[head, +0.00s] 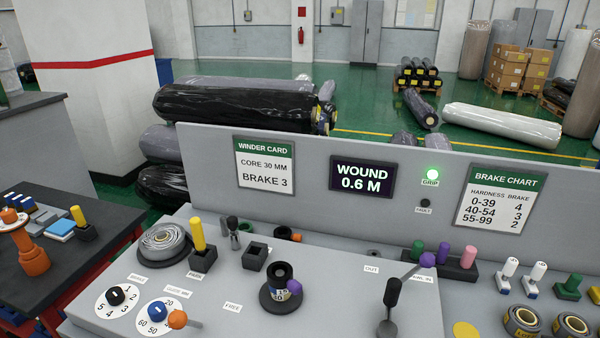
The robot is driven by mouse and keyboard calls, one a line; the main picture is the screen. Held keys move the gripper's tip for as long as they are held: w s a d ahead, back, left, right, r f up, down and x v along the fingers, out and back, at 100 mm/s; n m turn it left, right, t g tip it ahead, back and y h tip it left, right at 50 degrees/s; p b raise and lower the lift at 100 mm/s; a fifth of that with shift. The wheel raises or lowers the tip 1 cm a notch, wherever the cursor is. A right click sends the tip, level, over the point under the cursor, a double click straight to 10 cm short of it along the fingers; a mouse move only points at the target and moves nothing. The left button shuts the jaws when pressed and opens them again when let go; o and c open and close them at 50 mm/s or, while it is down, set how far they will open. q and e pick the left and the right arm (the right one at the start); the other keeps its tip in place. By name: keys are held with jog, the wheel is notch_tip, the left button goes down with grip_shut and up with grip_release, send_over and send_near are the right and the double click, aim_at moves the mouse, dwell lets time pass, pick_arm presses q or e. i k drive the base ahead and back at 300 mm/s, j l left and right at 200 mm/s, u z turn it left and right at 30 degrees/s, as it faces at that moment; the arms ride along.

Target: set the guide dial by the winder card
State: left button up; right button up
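The winder card (264,166) hangs on the left of the grey back panel and reads "CORE 30 MM, BRAKE 3". The guide dial (145,327) is a white disc at the lower left of the console, with a blue knob (158,309). The numbers 20, 50 and 60 show on it; the knob's pointer setting is too small to tell. An orange ball (177,319) on a grey stem overlaps its right side and hides some marks. Neither gripper shows.
A display (362,177) reads "WOUND 0.6 M", beside a lit green GRIP lamp (432,174). A brake chart (499,199) hangs at right. A grey roll (163,241), a yellow-handled tool (198,235), a black core holder (281,287) and a lever (393,292) stand on the console.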

aim_at(156, 310)
jog(key=i+j+u, duration=0.1)
jog(key=u, duration=1.05)
jog(key=i+j, duration=0.05)
jog(key=j, duration=0.05)
